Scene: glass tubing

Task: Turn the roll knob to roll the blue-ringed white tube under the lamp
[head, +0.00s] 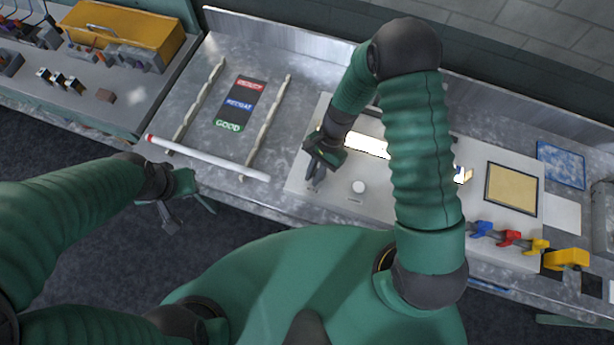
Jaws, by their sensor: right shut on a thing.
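My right gripper (314,178) points down at the left part of the pale panel (330,205). It is shut on what seems to be the roll knob, which the fingers largely hide. The lamp (366,146) is a bright white strip just right of this gripper, partly behind my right arm. A small white piece with blue and orange (462,175) shows right of that arm; I cannot tell if it is the blue-ringed tube's end. My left gripper (188,212) is open and empty, off the bench's front edge.
A white tube with a red end (207,158) lies across two rails (268,125). A label card (241,103) lies between them. A round white button (358,187) is right of my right gripper. Blue, red and yellow clips (508,238) stand at the panel's right.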

